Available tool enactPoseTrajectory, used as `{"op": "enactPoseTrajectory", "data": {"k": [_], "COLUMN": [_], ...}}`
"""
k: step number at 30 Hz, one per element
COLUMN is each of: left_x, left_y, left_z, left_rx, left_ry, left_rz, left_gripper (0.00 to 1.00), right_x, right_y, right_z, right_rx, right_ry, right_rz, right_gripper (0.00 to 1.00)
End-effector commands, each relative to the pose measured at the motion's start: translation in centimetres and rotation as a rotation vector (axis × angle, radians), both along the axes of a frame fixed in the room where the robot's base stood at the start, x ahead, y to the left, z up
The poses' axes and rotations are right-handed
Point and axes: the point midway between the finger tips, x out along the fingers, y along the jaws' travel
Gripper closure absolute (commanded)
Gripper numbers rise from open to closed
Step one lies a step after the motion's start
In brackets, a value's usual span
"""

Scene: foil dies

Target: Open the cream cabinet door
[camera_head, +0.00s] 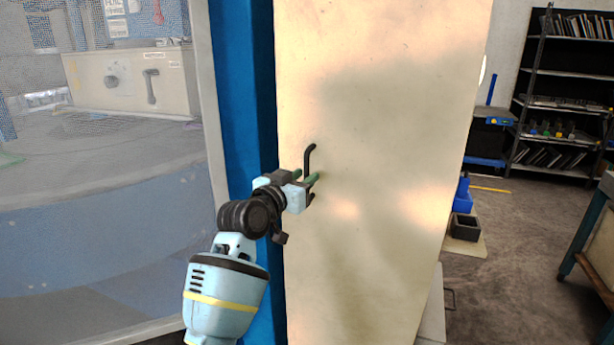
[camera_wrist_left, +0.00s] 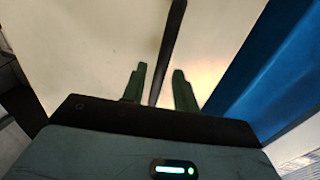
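The cream cabinet door (camera_head: 385,120) stands upright in the middle of the head view, with a blue frame (camera_head: 243,110) along its left edge. No clear gap shows between the two. A black bar handle (camera_head: 309,155) is on the door near that left edge. My left gripper (camera_head: 307,180) is at the handle's lower half. In the left wrist view, its green fingers (camera_wrist_left: 158,88) are apart, with the black handle (camera_wrist_left: 172,40) running between them and a gap visible on each side. The door (camera_wrist_left: 90,45) fills much of that view. My right gripper is not in view.
A mesh-fronted machine (camera_head: 100,180) stands left of the blue frame. Right of the door are open floor (camera_head: 510,235), a dark shelf (camera_head: 560,100), blue bins (camera_head: 462,195) and a bench (camera_head: 600,240) at the right edge.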

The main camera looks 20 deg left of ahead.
Motion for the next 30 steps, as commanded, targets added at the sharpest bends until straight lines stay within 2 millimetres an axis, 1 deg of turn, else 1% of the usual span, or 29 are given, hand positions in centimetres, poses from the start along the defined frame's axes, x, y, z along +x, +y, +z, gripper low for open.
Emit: {"op": "enactPoseTrajectory", "data": {"k": [3,6,17,24,30], "left_x": [1.0,1.5,1.8,1.8,1.8], "left_y": [-0.2,-0.4,-0.5,-0.5,-0.4], "left_z": [0.0,0.0,0.0,0.0,0.0], "left_rx": [-0.002,-0.002,-0.001,-0.001,0.000], "left_ry": [0.001,0.000,0.001,0.001,0.001], "left_rz": [0.000,0.000,0.000,0.000,0.000], "left_gripper": [0.71,0.71,0.71,1.00,1.00], "right_x": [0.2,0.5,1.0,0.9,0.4], "right_y": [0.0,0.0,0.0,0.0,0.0], "right_z": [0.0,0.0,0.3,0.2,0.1], "right_rx": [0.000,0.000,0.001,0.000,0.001], "right_ry": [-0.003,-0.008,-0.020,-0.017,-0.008], "right_rz": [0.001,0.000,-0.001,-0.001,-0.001], "right_gripper": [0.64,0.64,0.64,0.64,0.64]}}
